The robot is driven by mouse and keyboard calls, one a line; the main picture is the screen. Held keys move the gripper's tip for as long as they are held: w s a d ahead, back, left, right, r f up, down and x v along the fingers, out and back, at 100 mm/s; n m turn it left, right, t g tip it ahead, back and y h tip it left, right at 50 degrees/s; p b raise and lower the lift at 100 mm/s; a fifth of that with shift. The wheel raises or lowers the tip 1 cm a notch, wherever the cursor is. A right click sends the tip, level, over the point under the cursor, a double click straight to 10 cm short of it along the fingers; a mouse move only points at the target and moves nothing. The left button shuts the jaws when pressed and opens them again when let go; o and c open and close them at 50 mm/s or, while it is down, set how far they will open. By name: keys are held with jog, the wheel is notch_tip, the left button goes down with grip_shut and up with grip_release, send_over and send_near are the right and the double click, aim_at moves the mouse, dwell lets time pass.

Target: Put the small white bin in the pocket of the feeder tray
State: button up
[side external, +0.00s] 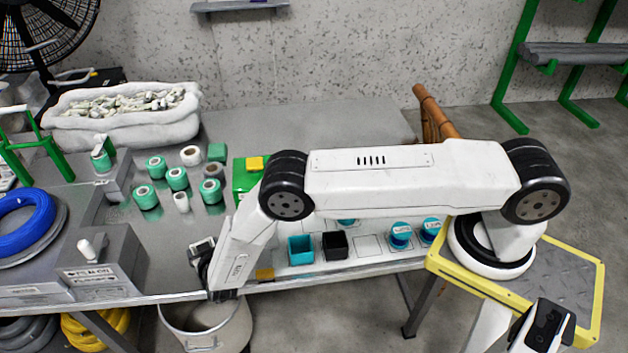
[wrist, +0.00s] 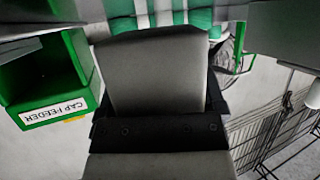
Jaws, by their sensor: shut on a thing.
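My gripper (side external: 203,262) is at the front edge of the metal table, left of the feeder tray, with its arm link reaching down to it. In the wrist view, a pale grey-white block-like thing, seemingly the small white bin (wrist: 157,75), fills the middle, with my dark gripper parts (wrist: 160,122) around its lower end. My gripper is shut on it; the fingertips are largely hidden. The white feeder tray (side external: 376,262) lies along the table's front right. It holds a teal bin (side external: 301,250), a black bin (side external: 335,245) and blue-lidded round cups (side external: 401,235). An empty square pocket (side external: 368,246) shows between the black bin and cups.
A green box labelled CAP FEEDER (wrist: 55,108) is at left in the wrist view. Several green and white spools (side external: 177,179) stand behind my gripper. A grey control box (side external: 103,267) is to its left. A large pot (side external: 207,322) is below the table edge.

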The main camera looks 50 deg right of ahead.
jog(key=shift+f, duration=0.7)
jog(key=shift+f, duration=0.15)
jog(key=o, duration=1)
jog(key=shift+c, duration=0.2)
jog(key=shift+r, duration=0.2)
jog(key=v, duration=1.2)
jog(key=shift+w+r, duration=0.1)
